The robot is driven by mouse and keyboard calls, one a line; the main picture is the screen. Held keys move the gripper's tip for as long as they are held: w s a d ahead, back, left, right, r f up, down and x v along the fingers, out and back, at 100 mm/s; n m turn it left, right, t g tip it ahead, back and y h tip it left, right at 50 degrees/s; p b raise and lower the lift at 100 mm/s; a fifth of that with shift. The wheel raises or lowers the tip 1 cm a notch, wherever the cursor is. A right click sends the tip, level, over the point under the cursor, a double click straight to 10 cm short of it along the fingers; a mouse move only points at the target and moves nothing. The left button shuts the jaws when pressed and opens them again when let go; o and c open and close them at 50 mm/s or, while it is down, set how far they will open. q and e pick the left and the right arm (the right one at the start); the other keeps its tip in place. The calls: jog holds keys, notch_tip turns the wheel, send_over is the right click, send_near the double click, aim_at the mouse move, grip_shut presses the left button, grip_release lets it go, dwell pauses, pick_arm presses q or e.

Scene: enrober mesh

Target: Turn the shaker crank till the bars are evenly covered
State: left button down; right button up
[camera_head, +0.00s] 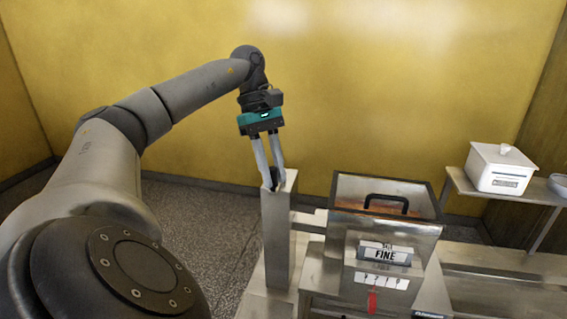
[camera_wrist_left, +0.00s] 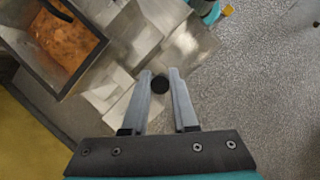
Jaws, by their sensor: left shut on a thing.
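My left gripper (camera_head: 272,184) reaches down from above onto the top of a tall grey post (camera_head: 278,235) left of the machine. Its fingers are shut on a small dark round knob, seen end-on between them in the left wrist view (camera_wrist_left: 160,84); I take it for the crank's handle. The crank arm itself is not clear. The open-topped metal shaker box (camera_head: 343,212) stands right of the post, with an orange-brown layer (camera_wrist_left: 66,42) inside. A black handle (camera_head: 386,203) crosses its top. No bars can be made out. My right gripper is not in view.
A FINE label (camera_head: 384,254) and a red tag (camera_head: 372,302) are on the machine's front. A white lidded box (camera_head: 497,170) and part of a bowl (camera_head: 560,185) stand on a shelf at the right. Speckled floor lies left of the post.

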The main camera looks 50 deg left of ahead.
pick_arm(q)
jog(key=shift+s+a+m, duration=0.1)
jog(key=shift+a+m, duration=0.1)
jog(key=shift+m, duration=0.2)
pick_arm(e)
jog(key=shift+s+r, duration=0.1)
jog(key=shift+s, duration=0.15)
pick_arm(q)
jog(key=c, duration=0.7)
grip_release()
jog(key=shift+r, duration=0.1)
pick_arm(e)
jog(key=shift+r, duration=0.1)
